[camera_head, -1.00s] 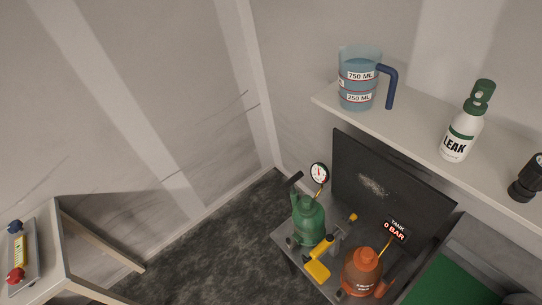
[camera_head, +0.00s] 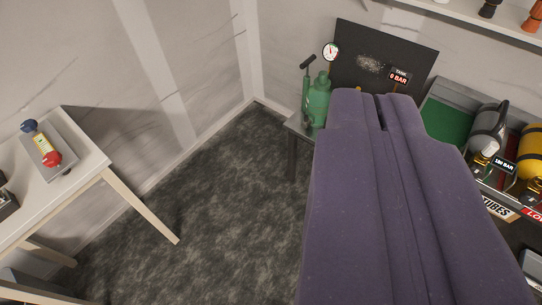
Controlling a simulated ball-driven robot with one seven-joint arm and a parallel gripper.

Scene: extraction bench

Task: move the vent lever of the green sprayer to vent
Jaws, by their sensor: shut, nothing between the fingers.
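The green sprayer (camera_head: 318,104) stands upright on the small grey bench (camera_head: 297,127) near the room's corner. It has a dark T-shaped handle at its top left and a round white gauge (camera_head: 331,51) above it. Its vent lever is too small to make out, so I cannot tell its position. My purple gripper (camera_head: 380,112) fills the lower right of the view, shut and empty, with its tip in front of the bench. In the picture it lies just right of the sprayer, covering the sprayer's right side and most of the bench top.
A dark panel (camera_head: 383,52) and a "TANK 0 BAR" sign (camera_head: 400,76) stand behind. At right is a bench with a green mat (camera_head: 447,112), a grey cylinder (camera_head: 487,128) and a yellow cylinder (camera_head: 530,152). A white table (camera_head: 50,200) stands left. The floor between is clear.

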